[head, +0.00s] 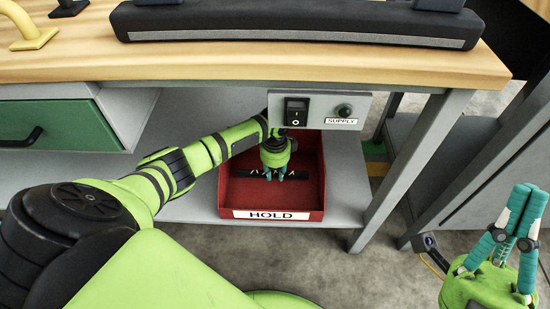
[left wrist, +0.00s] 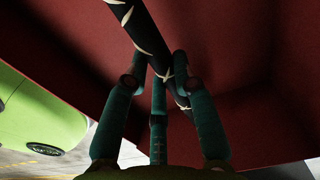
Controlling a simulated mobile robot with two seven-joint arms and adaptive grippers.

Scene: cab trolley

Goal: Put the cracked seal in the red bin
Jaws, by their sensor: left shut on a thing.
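The cracked seal is a dark strip with pale crack marks (head: 248,172). It lies crosswise inside the red bin (head: 235,198), which is labelled HOLD. My left gripper (head: 272,176) reaches down into the bin with its teal fingers shut on the middle of the seal. In the left wrist view, the seal (left wrist: 147,32) runs diagonally between the fingertips (left wrist: 160,85), against the bin's red inside (left wrist: 240,70). I cannot tell whether the seal touches the bin floor. My right gripper (head: 528,200) points up at the far right, and its grip state is unclear.
The bin stands on a grey lower shelf (head: 195,208) beneath a wooden bench top (head: 240,62). A grey SUPPLY switch panel (head: 320,102) hangs just above the bin, close to my left arm. A green drawer (head: 55,125) is at left, and a bench leg (head: 410,170) at right.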

